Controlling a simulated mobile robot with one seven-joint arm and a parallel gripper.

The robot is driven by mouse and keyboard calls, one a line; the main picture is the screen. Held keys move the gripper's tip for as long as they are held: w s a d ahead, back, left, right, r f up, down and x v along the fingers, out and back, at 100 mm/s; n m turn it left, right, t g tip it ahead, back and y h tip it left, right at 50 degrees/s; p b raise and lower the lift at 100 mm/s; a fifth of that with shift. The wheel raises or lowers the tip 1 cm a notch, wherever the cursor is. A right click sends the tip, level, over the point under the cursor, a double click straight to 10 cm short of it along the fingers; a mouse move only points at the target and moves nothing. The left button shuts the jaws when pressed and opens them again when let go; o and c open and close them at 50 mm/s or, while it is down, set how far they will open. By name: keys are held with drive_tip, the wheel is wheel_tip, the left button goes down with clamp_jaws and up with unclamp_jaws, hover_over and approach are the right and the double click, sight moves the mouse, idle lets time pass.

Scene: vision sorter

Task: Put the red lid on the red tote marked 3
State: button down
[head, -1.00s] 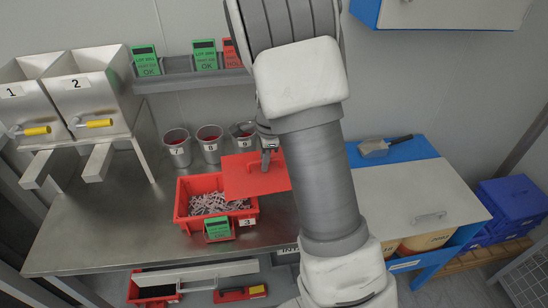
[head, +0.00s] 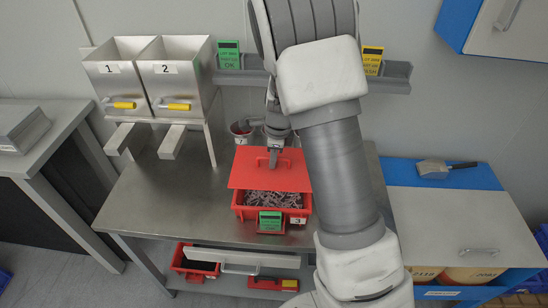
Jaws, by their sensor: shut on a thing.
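The red lid (head: 248,173) is a flat red panel with a raised handle. My gripper (head: 274,160) is shut on its handle. In the head view the lid covers the back part of the red tote marked 3 (head: 237,208). I cannot tell whether the lid touches the tote or hangs above it. The front of the tote is uncovered and shows many small grey parts (head: 278,204) inside. A green card (head: 270,222) and the white label 3 (head: 298,220) are on the tote's front.
Two hoppers marked 1 and 2 (head: 185,75) stand at the left of the steel bench (head: 160,215). Metal cups (head: 240,135) stand behind the lid, partly hidden by my arm. A shelf with cards (head: 392,78) runs along the wall. The bench left of the tote is clear.

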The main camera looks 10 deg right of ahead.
wheel_tip(320, 180, down, 7)
drive_tip(key=b, duration=0.5)
idle(0.3)
drive_tip(key=shift+f+b, duration=0.35)
drive_tip(key=shift+f, duration=0.1)
idle(0.9)
drive_tip(key=c, duration=0.8)
unclamp_jaws()
wheel_tip(320, 180, up, 26)
drive_tip(key=n+t+p, duration=0.2)
drive_tip(key=n, duration=0.9)
hover_over(278, 173)
drive_tip(key=s+a, duration=0.1)
drive_tip(key=s, duration=1.1)
drive_tip(key=s+n, duration=0.3)
drive_tip(key=s, duration=0.1)
drive_tip(key=s+r+n+t, duration=0.1)
drive_tip(key=s+n, duration=0.6)
drive_tip(key=s, duration=0.1)
drive_tip(key=shift+s+d+r+t+h, duration=0.1)
drive_tip(key=shift+s+r+t+h, duration=0.1)
drive_tip(key=shift+r+t+h, duration=0.15)
